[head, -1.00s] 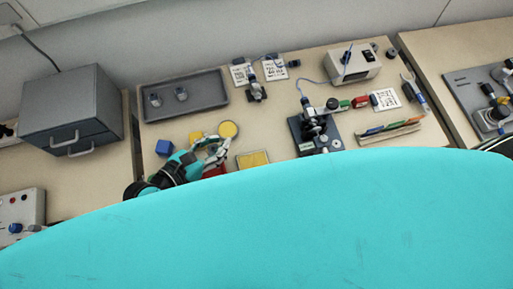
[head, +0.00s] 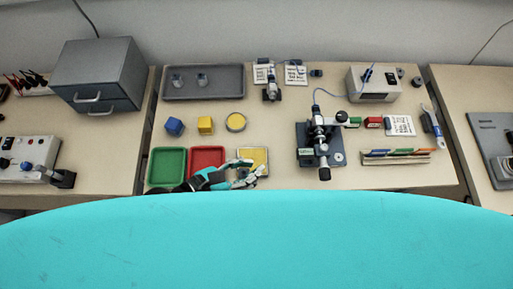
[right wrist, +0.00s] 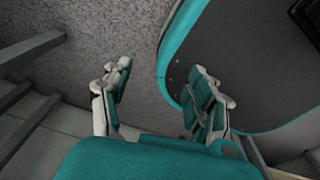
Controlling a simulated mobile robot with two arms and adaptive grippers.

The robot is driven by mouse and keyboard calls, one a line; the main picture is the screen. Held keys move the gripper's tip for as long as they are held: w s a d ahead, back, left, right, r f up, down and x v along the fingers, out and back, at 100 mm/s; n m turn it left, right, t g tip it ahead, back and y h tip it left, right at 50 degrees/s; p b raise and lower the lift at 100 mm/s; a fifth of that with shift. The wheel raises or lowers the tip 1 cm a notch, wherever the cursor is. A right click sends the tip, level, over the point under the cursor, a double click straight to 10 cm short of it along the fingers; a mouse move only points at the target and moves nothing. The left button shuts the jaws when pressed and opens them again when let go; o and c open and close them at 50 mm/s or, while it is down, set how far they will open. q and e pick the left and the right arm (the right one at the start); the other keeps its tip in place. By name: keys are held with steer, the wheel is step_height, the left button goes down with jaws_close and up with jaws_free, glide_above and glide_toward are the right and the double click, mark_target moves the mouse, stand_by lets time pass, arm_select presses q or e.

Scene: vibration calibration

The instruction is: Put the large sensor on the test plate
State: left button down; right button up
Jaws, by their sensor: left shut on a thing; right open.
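My left gripper (head: 250,175) is in the head view, over the front of the yellow bin. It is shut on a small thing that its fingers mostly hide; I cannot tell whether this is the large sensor. Two small grey pieces with bluish tops, the left piece (head: 177,80) and the right piece (head: 202,79), stand in the grey tray (head: 222,95). I cannot single out the test plate; a dark base plate (head: 306,131) carries a black upright device (head: 319,128) right of the gripper. My right gripper (right wrist: 165,88) is open and empty in the right wrist view, above the floor.
Green (head: 167,165), red (head: 207,157) and yellow (head: 252,153) bins line the table's front. A white instrument box (head: 373,84) is at the back right.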

arm_select(q)
steer(key=w, duration=0.1)
steer(key=w+d, duration=0.1)
steer(key=w, duration=0.3)
steer(key=shift+w+d+f, duration=0.2)
steer(key=shift+w+d, duration=0.05)
steer(key=shift+d, duration=0.1)
steer(key=shift+w+d+f, duration=0.15)
steer(key=shift+w+f, duration=0.05)
steer(key=shift+w, duration=0.25)
steer(key=shift+f, duration=1.65)
arm_select(e)
steer(key=shift+s+d+r, duration=0.1)
steer(key=shift+s+d, duration=0.25)
steer(key=shift+d, duration=0.3)
arm_select(q)
steer(key=shift+s+f, duration=0.1)
steer(key=c, duration=1)
jaws_free()
arm_select(e)
steer(key=shift+a, duration=0.2)
